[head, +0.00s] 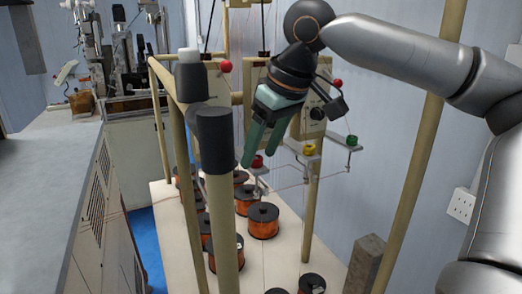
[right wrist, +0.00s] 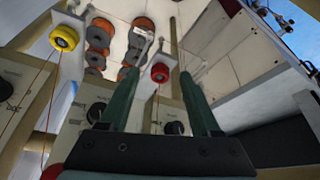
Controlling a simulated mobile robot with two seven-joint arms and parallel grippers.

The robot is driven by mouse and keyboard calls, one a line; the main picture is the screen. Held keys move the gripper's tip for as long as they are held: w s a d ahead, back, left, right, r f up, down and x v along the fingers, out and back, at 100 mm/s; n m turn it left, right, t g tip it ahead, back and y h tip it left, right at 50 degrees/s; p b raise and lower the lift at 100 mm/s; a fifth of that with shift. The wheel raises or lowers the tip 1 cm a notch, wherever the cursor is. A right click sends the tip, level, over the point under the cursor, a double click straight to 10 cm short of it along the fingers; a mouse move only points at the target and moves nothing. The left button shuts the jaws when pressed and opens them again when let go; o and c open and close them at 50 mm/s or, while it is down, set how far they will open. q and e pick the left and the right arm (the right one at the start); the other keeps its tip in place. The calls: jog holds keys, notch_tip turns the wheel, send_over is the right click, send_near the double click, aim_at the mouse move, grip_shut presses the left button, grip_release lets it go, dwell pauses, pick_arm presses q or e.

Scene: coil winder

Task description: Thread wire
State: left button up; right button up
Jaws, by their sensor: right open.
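My right gripper (head: 258,159) reaches down from the upper right, its two green fingers apart. Its tips are close to a small red pulley (head: 257,162) on a bracket. In the right wrist view the red pulley (right wrist: 160,72) appears between the fingertips (right wrist: 158,76); I cannot tell whether they touch it. A yellow pulley (head: 309,150) sits to the right, and a thin copper wire (right wrist: 32,92) runs from the yellow pulley (right wrist: 64,38) in the wrist view. Thin reddish wires hang around the frame. No wire is clearly visible between the fingers. My left gripper is out of view.
Copper spools (head: 262,221) with black flanges stand on a pale board (head: 170,230). Wooden posts (head: 312,200) and a dark-capped post (head: 215,140) surround them. A green pulley (head: 351,141) is further right. A grey bench (head: 45,180) is at left.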

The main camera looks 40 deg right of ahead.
jog(key=v, duration=1.2)
